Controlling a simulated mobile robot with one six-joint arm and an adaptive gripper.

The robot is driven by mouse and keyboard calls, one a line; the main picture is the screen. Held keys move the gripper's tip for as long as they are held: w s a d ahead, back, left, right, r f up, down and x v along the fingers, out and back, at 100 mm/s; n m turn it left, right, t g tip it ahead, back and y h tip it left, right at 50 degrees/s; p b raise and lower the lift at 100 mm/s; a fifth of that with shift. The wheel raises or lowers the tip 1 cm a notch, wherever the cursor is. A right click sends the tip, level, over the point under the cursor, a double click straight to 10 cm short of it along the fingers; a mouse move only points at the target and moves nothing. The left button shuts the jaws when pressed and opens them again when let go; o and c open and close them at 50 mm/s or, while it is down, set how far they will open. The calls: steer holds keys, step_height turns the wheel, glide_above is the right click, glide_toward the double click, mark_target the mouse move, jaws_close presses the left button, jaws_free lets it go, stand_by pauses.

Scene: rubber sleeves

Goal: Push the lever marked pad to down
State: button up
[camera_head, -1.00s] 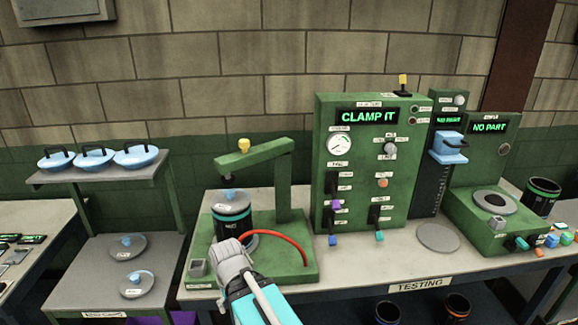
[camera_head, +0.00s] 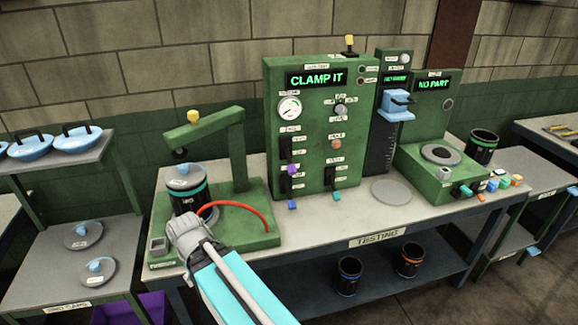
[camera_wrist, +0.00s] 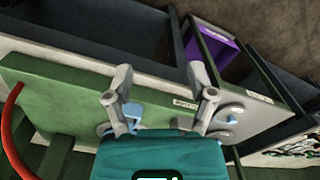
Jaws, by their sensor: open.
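The green control panel (camera_head: 318,130) reads "CLAMP IT" and carries several levers: one with a purple tip (camera_head: 291,169), one with a blue tip (camera_head: 292,204) and one with a teal tip (camera_head: 335,195). Their small labels are too blurred for me to tell which is marked pad. A green clamp stand (camera_head: 240,160) with a yellow knob stands to the left. A dark lidded canister (camera_head: 187,198) with a teal band is on its base. My gripper (camera_head: 182,226) is in front of the canister, left of the panel levers. In the wrist view my gripper (camera_wrist: 160,85) has its fingers apart and holds nothing.
A red hose (camera_head: 240,207) curves over the stand's base. A round grey plate (camera_head: 391,191) lies right of the panel. The "NO PART" machine (camera_head: 430,165) stands farther right. A shelf with blue lids (camera_head: 77,139) is at left.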

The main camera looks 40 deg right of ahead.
steer(key=shift+w+d, duration=0.2)
steer(key=shift+w, duration=0.05)
steer(key=shift+c, duration=1.1)
steer(key=shift+n+h, duration=0.5)
steer(key=shift+h, duration=0.2)
steer(key=w+d, duration=0.3)
steer(key=shift+d+f, duration=0.1)
jaws_close()
steer(key=w+d+r+n+h, duration=0.2)
steer(key=w+d, duration=0.3)
steer(key=d, duration=0.4)
steer(key=w+d+r+n+g+h+b, duration=0.1)
steer(key=w+d+r+n+h, duration=0.2)
steer(key=d, duration=0.7)
steer(key=w+d+r+n+g+h+b, duration=0.1)
steer(key=w+d+r+n+h, duration=0.2)
steer(key=w+d+h, duration=0.3)
steer(key=w+d, duration=0.3)
steer(key=d, duration=0.1)
steer(key=shift+w+n, duration=0.15)
steer(key=shift+n, duration=0.25)
